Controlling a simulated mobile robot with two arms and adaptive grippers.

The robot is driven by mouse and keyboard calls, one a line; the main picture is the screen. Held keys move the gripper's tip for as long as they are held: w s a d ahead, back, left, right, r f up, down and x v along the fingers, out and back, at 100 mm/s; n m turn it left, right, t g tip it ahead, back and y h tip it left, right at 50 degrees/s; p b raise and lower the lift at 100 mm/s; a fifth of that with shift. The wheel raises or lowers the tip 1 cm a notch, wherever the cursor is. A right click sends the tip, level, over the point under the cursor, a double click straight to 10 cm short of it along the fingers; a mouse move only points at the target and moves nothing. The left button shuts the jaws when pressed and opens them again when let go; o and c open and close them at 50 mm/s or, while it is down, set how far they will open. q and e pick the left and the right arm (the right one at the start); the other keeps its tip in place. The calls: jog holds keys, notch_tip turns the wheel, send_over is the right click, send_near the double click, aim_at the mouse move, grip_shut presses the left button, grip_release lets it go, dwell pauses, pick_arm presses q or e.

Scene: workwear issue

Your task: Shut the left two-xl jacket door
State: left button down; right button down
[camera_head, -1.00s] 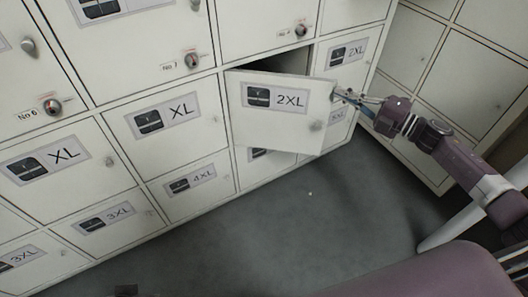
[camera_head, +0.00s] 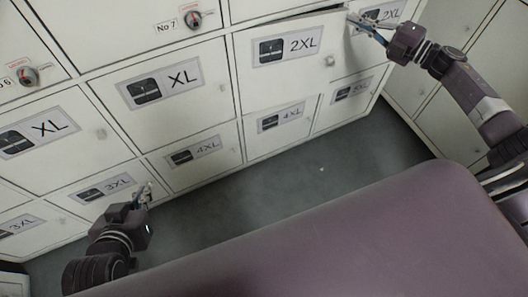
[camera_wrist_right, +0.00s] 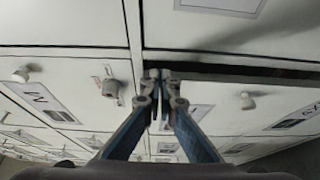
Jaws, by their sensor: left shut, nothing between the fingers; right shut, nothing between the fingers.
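The left two-XL jacket door (camera_head: 270,77), cream with a 2XL label and a small round knob, stands almost shut in the head view. A thin dark gap shows along its top edge. My right gripper (camera_head: 353,20) is shut and empty, its fingertips close to the door's upper right corner; I cannot tell whether they touch it. In the right wrist view the shut fingertips (camera_wrist_right: 161,76) are at one end of a dark gap (camera_wrist_right: 240,75). My left gripper (camera_head: 146,191) is shut and empty, low at the left in front of the 3XL door (camera_head: 75,200).
The right 2XL door (camera_head: 362,50) is partly behind my right gripper. An XL door (camera_head: 205,105) adjoins on the left, with 4XL doors (camera_head: 258,145) below. Grey floor (camera_head: 290,185) in front is clear. More cabinets stand at the right edge.

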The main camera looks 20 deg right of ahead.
pick_arm(q)
jog(key=shift+w+r, duration=0.3)
dwell(0.5)
